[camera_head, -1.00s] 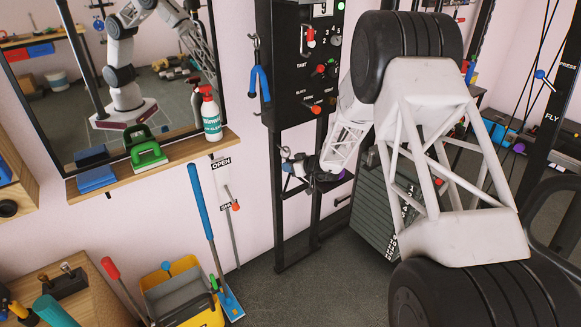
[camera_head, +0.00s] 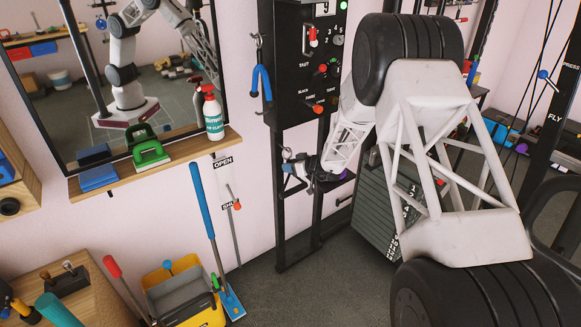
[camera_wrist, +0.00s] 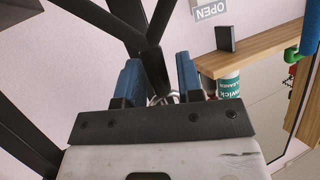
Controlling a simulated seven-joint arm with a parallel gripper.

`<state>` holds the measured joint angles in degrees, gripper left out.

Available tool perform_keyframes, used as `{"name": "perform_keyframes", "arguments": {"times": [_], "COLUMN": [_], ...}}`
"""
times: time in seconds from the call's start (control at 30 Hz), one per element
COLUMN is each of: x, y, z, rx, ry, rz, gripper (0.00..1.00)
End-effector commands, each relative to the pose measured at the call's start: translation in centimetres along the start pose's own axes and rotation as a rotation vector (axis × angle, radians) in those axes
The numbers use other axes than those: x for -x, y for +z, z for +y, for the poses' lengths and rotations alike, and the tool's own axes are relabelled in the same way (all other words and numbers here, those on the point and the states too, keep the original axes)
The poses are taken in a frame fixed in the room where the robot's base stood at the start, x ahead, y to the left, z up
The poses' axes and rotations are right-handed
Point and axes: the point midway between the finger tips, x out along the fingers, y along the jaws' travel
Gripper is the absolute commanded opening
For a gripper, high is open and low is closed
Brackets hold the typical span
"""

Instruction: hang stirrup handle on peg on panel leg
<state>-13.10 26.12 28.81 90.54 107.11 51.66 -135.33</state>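A dark stirrup handle (camera_head: 293,184) with a thin angled frame shows small at the left leg (camera_head: 278,215) of the black panel. A small light metal peg or hook (camera_head: 287,153) is on that leg just above it. My gripper (camera_head: 305,168) is at the leg, right beside the handle. In the wrist view, the blue fingers of my gripper (camera_wrist: 157,80) stand apart. Bright curved metal (camera_wrist: 160,99) shows between them; I cannot tell whether it is the handle or the peg. Whether the fingers press on the handle, and whether it touches the peg, is unclear.
The black control panel (camera_head: 305,60) stands above, with a blue-handled item (camera_head: 261,80) hanging at its left. A shelf (camera_head: 150,168) with a spray bottle (camera_head: 212,115) is at left.

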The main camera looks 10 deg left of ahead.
Motion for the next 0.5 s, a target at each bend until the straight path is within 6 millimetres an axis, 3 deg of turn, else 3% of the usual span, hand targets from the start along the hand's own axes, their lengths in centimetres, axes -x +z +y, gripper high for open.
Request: {"name": "perform_keyframes", "arguments": {"times": [0.1,0.5], "x": [0.00,0.28], "y": [0.02,0.07], "z": [0.00,0.00], "rx": [0.000,-0.001], "ry": [0.000,0.000], "rz": [0.000,-0.001], "gripper": [0.48,0.48]}}
